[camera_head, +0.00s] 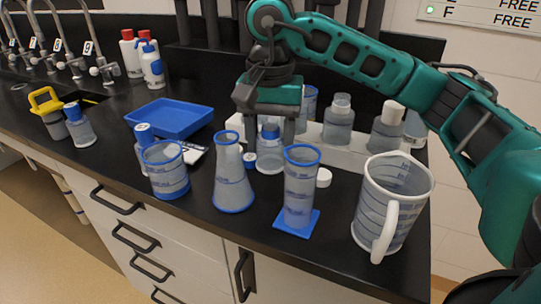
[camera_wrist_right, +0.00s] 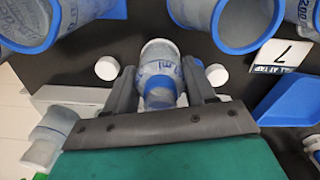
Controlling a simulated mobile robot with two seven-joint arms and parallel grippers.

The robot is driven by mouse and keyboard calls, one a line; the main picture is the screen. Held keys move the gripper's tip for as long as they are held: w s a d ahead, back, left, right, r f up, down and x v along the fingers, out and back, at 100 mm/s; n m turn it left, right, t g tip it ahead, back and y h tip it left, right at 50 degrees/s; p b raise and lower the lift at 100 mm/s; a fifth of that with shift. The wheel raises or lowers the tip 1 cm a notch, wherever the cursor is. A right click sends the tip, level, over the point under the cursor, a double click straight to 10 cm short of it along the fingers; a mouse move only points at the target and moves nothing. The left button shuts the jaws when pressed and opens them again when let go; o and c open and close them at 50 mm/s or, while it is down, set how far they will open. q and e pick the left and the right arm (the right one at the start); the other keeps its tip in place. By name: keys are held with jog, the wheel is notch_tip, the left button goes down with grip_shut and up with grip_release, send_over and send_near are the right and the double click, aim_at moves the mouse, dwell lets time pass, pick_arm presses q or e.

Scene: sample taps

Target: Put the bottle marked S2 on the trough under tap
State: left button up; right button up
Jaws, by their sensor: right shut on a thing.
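My right gripper (camera_head: 270,128) points down over the bench, shut on a small clear bottle with a blue cap (camera_head: 269,158). In the right wrist view the bottle (camera_wrist_right: 160,70) sits between the two fingers (camera_wrist_right: 160,90). It appears upright, at or close to the bench top. I cannot read an S2 mark on it. The taps (camera_head: 75,62) stand at the far left with number tags. The dark trough area (camera_head: 92,98) lies beneath them, partly hidden. Another blue-capped bottle (camera_head: 80,130) stands near it. My left gripper is not in view.
A beaker (camera_head: 165,172), a flask (camera_head: 231,180), a cylinder (camera_head: 299,185) and a jug (camera_head: 385,210) line the front edge. A blue tray (camera_head: 170,117) and a card (camera_head: 195,155) lie left of the gripper. A white rack (camera_head: 310,137) holds bottles behind. A yellow-handled object (camera_head: 47,105) stands near the trough.

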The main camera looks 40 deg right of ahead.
aim_at(271, 155)
notch_tip(271, 155, down, 3)
jog(key=shift+f, duration=0.15)
jog(key=shift+f, duration=0.1)
jog(key=shift+f+b, duration=0.15)
jog(key=shift+b, duration=0.25)
jog(key=o, duration=1)
